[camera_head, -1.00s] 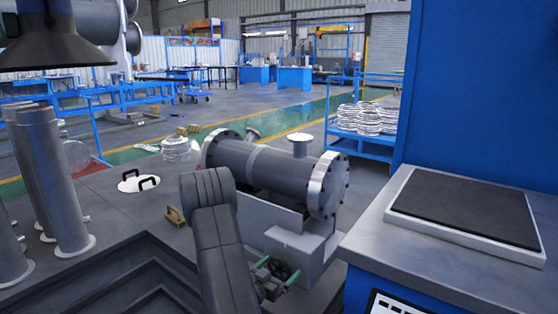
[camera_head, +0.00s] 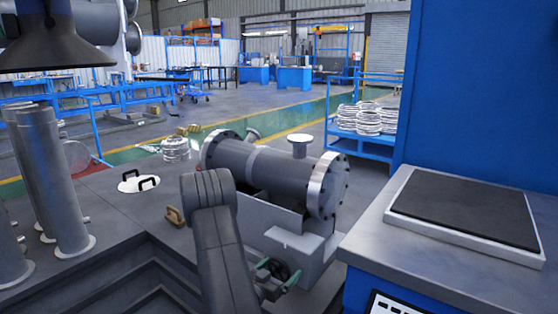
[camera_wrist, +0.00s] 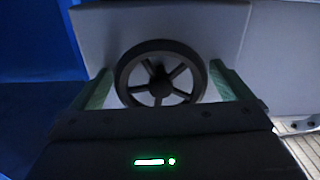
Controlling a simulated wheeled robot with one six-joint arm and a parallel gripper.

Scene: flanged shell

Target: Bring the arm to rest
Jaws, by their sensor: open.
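My gripper (camera_head: 277,271) is at the lower middle of the head view, in front of the grey cradle under the flanged shell (camera_head: 255,170). Its two green fingers stand apart. In the wrist view my gripper (camera_wrist: 160,72) has a black spoked handwheel (camera_wrist: 160,90) between its fingers, one finger on each side. I cannot tell whether either finger touches the rim. The handwheel also shows small in the head view (camera_head: 271,267). The shell is a dark grey cylinder lying on its side with bolted end flanges. My dark grey arm hides part of the cradle.
A workbench with a black-topped plate (camera_head: 467,208) stands close on the right beside a tall blue panel (camera_head: 485,85). Upright grey pipes (camera_head: 48,175) and a white disc with black handles (camera_head: 138,183) are on the left. A blue cart (camera_head: 350,140) holds metal rings behind.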

